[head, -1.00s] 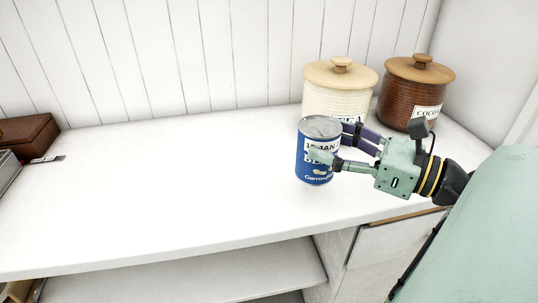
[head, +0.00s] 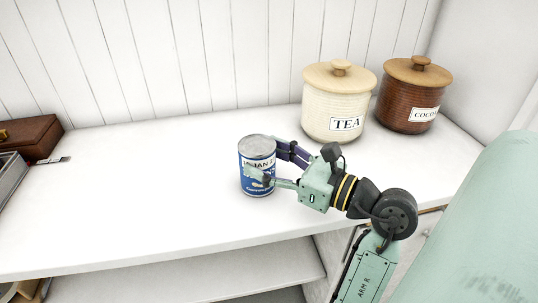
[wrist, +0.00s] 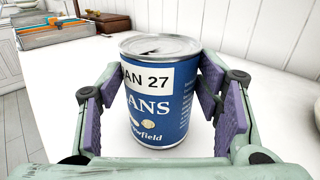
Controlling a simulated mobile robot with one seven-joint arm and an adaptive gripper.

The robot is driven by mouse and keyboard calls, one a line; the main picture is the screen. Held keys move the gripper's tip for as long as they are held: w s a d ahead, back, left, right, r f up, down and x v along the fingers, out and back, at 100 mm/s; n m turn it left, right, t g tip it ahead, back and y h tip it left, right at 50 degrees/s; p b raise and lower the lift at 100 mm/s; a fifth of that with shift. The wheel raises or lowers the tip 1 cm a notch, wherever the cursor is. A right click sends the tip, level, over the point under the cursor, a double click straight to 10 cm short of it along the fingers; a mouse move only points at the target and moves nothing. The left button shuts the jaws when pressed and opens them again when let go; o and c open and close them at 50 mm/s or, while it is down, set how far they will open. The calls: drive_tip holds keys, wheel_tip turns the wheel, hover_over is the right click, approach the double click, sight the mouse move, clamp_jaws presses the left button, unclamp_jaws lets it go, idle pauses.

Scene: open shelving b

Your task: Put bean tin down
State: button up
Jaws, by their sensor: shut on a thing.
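The bean tin (head: 257,160) is a blue can with a silver top and a white date label, upright at the middle of the white counter (head: 130,195). My gripper (head: 272,165) is shut on it from the right, with one finger on the near side and one on the far side. In the wrist view the tin (wrist: 160,105) stands between the purple finger pads of my gripper (wrist: 155,110). I cannot tell whether its base touches the counter or is just above it.
A cream tea jar (head: 338,105) and a brown cocoa jar (head: 411,98) with wooden lids stand at the back right. The counter left of the tin is clear.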

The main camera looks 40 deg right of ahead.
drive_tip(key=shift+f, duration=0.1)
drive_tip(key=o, duration=1.6)
drive_tip(key=shift+r, duration=0.3)
drive_tip(key=b+v, duration=0.3)
drive_tip(key=v, duration=0.9)
drive_tip(key=shift+s+f, duration=0.1)
drive_tip(key=shift+f, duration=0.1)
